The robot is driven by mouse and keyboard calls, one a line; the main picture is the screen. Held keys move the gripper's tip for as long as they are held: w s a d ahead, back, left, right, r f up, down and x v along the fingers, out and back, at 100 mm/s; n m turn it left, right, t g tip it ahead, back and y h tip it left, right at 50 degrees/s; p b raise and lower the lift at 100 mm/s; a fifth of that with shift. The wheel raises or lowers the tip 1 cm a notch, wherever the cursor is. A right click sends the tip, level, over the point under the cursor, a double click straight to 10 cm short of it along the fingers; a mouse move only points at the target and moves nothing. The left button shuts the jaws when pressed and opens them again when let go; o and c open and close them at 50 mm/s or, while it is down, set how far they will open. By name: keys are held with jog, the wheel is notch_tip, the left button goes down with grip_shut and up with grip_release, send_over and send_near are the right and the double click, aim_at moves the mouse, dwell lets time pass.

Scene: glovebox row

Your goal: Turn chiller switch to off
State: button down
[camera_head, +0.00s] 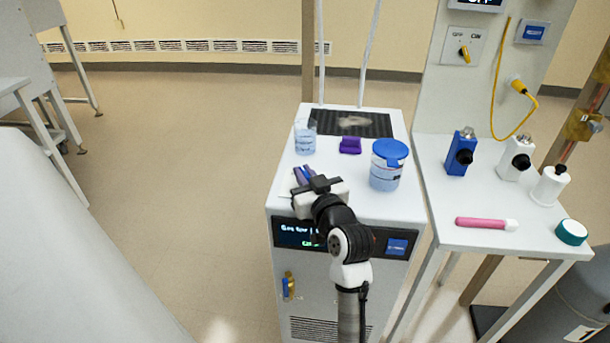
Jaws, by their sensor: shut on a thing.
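A switch plate marked OFF and ON, with a small yellow knob (464,54), is on the upright panel at the upper right. The knob's upper end seems to lean a little left, towards OFF. I cannot read a chiller label there. My gripper (306,182) is low over the near left part of the white cabinet top (345,210), well away from the knob. It is shut on a small purple-blue thing (299,174), mostly hidden by the gripper. My arm covers part of the cabinet's front display (290,234).
A beaker (305,138), a purple block (350,145), a blue-lidded jar (387,168) and a dark mat (378,125) are on the cabinet top. The right-hand table (440,205) holds bottles and a pink tube (485,224). A yellow cable (493,95) hangs beside the switch.

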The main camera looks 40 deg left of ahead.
jog(key=c, duration=1.5)
grip_release()
jog(key=shift+s+d, duration=0.2)
jog(key=shift+d, duration=0.25)
jog(key=shift+p+v, duration=1.25)
jog(key=shift+v, duration=5.15)
